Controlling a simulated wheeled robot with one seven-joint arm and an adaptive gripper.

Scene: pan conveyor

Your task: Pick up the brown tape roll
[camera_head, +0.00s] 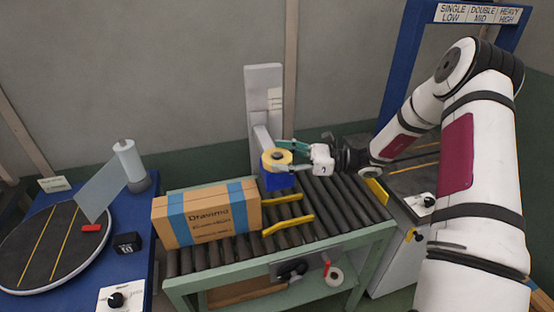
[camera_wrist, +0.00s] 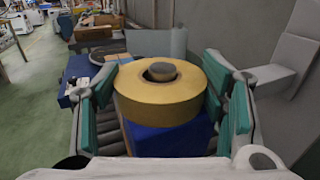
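The brown tape roll (camera_head: 272,163) shows as a yellow-tan ring on top of a blue block (camera_head: 275,182) at the conveyor's far side. In the wrist view the roll (camera_wrist: 160,104) lies flat on the blue block (camera_wrist: 165,140), with a grey round core in its hole. My gripper (camera_head: 288,156) reaches in from the right, level with the roll. Its teal finger pads are spread on both sides of the roll, with a gap visible at the near pads. Whether the far pads touch the roll is hard to tell.
A cardboard box (camera_head: 207,226) with blue bands stands on the roller conveyor (camera_head: 335,215). Yellow guides (camera_head: 288,225) lie beside it. A grey column (camera_head: 264,95) rises behind the roll. A round turntable (camera_head: 40,250) stands left.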

